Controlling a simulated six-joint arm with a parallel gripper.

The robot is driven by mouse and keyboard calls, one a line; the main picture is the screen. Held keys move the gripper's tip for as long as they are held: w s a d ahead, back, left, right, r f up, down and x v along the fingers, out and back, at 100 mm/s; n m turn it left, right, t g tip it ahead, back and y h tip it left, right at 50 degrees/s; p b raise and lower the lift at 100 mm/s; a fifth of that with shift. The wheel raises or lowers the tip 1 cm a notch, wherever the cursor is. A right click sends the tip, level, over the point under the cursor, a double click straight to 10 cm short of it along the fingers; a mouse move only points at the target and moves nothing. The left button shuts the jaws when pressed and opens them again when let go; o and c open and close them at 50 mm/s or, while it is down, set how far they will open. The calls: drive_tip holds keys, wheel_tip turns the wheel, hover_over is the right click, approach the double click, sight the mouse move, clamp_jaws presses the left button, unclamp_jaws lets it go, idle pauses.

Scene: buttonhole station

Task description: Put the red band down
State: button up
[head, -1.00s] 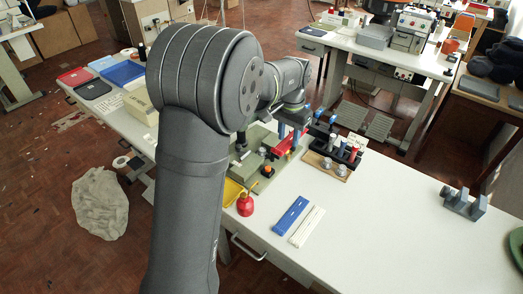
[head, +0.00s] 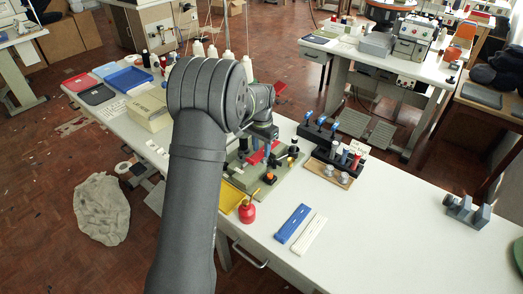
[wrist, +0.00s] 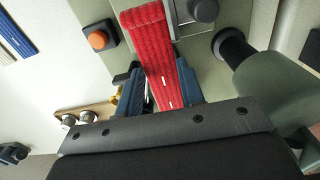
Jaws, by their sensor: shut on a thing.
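The red band (wrist: 148,35) runs down from the top of the wrist view to between my gripper's blue fingers (wrist: 160,95). My gripper is shut on it. Pale slits show in the band near the fingers. Its far part lies over or just above a grey metal part of the green machine; I cannot tell whether it touches. In the head view the red band (head: 257,156) shows as a short strip below my wrist, over the green base plate (head: 285,178). My arm hides much of the machine there.
A blue band (head: 293,222) and a white band (head: 309,234) lie on the white table. A red oil can (head: 246,211), an orange button (wrist: 99,39) and a wooden holder with spools (head: 329,171) are near. A black rack with blue-handled tools (head: 318,130) stands behind.

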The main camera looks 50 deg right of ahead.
sight(262, 153)
drive_tip(key=shift+f, duration=0.65)
drive_tip(key=shift+f, duration=0.15)
drive_tip(key=shift+f, duration=0.5)
drive_tip(key=o, duration=1)
drive_tip(key=shift+c, duration=0.2)
drive_tip(key=shift+r, duration=0.1)
wheel_tip(262, 153, up, 13)
wheel_tip(262, 153, down, 12)
drive_tip(key=shift+f, duration=0.15)
